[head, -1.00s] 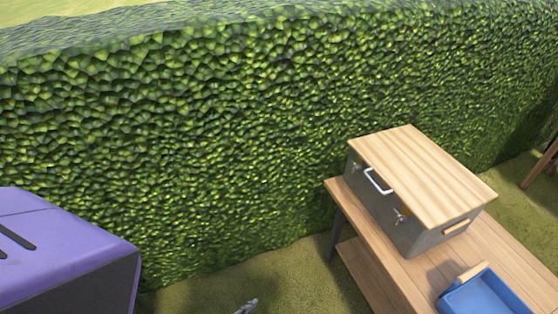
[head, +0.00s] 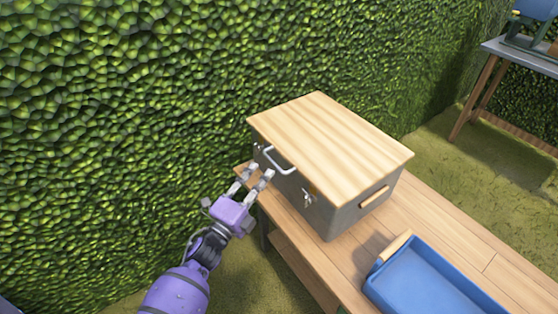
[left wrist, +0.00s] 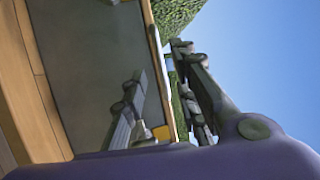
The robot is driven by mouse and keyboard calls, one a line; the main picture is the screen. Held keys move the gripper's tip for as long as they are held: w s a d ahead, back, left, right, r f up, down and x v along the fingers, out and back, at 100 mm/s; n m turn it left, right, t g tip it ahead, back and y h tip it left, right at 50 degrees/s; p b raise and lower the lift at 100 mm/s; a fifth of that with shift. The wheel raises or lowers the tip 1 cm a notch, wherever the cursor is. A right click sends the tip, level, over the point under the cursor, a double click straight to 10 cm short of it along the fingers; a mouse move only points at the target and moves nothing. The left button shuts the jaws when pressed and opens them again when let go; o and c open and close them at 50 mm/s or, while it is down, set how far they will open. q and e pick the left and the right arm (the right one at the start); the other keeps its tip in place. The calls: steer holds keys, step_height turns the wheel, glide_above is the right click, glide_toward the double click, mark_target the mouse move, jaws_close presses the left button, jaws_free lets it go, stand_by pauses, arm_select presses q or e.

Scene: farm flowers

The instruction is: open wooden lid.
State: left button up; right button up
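The wooden lid (head: 330,145) lies flat and closed on a grey metal box (head: 337,218) on a wooden table. A pale U-shaped handle (head: 279,161) juts from the front edge, beside a small metal latch (head: 308,197). My left gripper (head: 260,171) is open and empty, with its fingertips just in front of and below the handle; I cannot tell whether they touch it. In the left wrist view, the box's grey wall (left wrist: 85,60) and the lid's edge (left wrist: 158,70) show beyond the two spread fingers (left wrist: 165,95). My right gripper is out of view.
A blue tray (head: 425,285) with a wooden grip stands on the table (head: 460,245) to the right of the box. A tall hedge (head: 150,90) runs behind. Another table (head: 515,52) stands at the far right. Grass lies between the tables.

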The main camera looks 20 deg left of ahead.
mark_target(273, 162)
arm_select(q)
steer(key=x, duration=0.7)
jaws_close()
